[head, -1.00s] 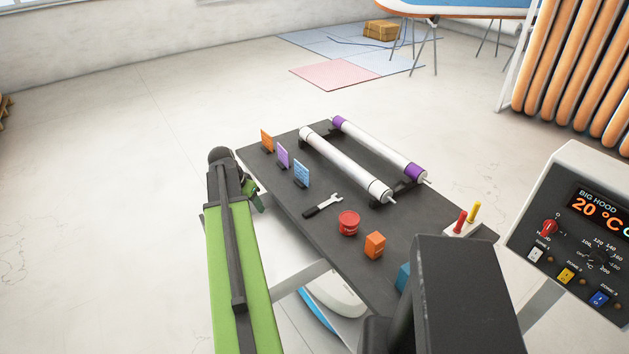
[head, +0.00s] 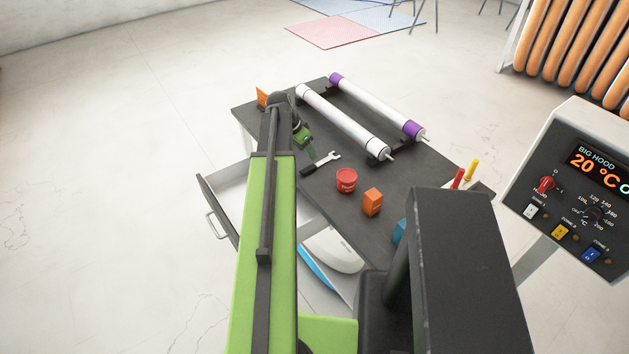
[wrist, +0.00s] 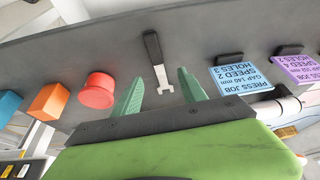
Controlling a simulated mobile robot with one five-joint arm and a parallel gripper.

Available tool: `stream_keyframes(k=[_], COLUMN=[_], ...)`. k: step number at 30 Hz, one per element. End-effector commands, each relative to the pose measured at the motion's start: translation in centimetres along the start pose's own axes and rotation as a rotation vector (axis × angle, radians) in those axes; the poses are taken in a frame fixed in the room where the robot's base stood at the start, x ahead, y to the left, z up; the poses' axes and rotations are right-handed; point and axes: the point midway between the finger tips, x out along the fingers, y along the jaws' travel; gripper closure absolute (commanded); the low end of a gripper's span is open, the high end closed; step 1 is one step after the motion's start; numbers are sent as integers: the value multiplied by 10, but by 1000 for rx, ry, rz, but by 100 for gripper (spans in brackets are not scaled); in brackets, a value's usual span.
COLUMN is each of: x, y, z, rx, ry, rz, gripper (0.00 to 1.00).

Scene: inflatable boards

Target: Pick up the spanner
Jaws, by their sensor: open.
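The spanner (head: 321,162) lies flat on the dark table top (head: 430,168) in the head view, its black handle toward the near left edge and its silver open end toward the rollers. In the wrist view the spanner (wrist: 158,66) lies ahead, with its silver jaw end nearest me. My gripper (wrist: 160,88) is open and empty, with its two green fingers on either side of the spanner's jaw end in the picture. In the head view my gripper (head: 308,145) hangs just beyond the spanner; I cannot tell its exact height above the table.
A red tin (head: 346,181), an orange block (head: 372,201) and a blue block (head: 399,232) stand near the spanner. Two white rollers (head: 345,123) lie beyond it. Blue (wrist: 240,76) and purple (wrist: 299,69) cards stand to the side. An open drawer (head: 222,196) juts out at left.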

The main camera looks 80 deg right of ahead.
Motion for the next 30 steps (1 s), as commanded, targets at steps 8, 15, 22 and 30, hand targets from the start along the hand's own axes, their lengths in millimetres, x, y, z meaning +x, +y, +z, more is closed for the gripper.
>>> stream_keyframes(k=[8,15,22,30], x=[29,58,83,80], y=[0,4,5,5], z=[0,5,4,3], rx=[0,1,1,1], ry=[0,-1,-1,-1], rz=[0,1,0,0], gripper=[51,51,51,64])
